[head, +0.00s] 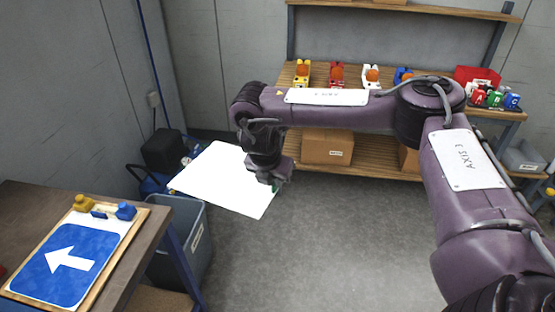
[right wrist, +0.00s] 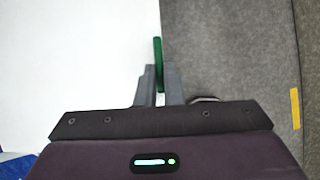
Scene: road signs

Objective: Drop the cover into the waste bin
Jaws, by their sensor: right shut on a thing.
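The cover is a flat white sheet (head: 222,182) with a green tab (right wrist: 158,62) at its edge. My right gripper (head: 274,184) is shut on the green tab, and it also shows in the right wrist view (right wrist: 161,80). The cover hangs out to the left of the gripper, slightly tilted, and its near part is close to the bin in the picture. The waste bin (head: 200,243) is a grey open container on the floor beside the left table. The table hides part of it, and its inside is only partly seen. My left gripper is not in view.
The left table (head: 168,225) carries a board with a blue arrow sign (head: 70,262) and yellow and blue pieces. A wooden shelf (head: 330,100) at the back holds coloured pieces and a cardboard box (head: 327,147). A black box (head: 163,150) stands behind the cover. The middle floor is clear.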

